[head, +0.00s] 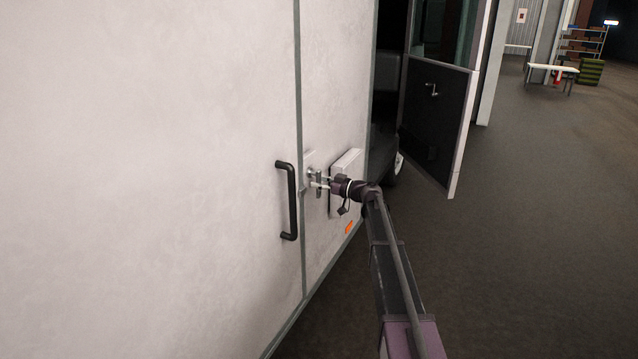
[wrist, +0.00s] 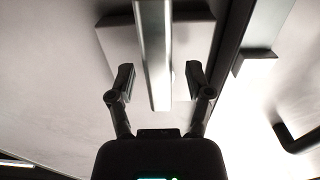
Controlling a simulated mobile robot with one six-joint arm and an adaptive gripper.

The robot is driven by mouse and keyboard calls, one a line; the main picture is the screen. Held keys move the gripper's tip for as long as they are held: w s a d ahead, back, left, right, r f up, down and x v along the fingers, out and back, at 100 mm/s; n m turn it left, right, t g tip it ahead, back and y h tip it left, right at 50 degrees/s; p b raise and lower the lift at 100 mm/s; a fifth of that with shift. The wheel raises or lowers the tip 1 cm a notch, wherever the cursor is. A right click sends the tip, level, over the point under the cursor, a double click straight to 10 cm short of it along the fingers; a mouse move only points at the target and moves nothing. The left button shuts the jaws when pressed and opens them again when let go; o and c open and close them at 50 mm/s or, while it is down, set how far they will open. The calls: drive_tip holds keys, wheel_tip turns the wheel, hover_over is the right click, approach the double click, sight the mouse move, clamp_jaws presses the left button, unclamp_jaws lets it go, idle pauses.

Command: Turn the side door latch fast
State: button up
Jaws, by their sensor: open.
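The side door (head: 150,150) is a large white panel, flush at its seam with the wall beside it. The latch (wrist: 154,45) is a grey metal lever over a pale raised plate (wrist: 111,42); it also shows upright in the head view (head: 318,187), partly hidden by my gripper. In the wrist view the lever runs lengthwise, along the dark seam. My gripper (wrist: 159,78) is open, one finger on each side of the lever's end, with a gap visible on both sides.
A black handle (head: 292,205) sits on the door, left of the latch. A pale block (wrist: 257,62) lies across the seam from the lever. An open dark cab door (head: 435,120) stands to the right. Bare floor (head: 540,210) lies further right.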

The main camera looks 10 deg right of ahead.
drive_tip(key=shift+a, duration=0.1)
clamp_jaws()
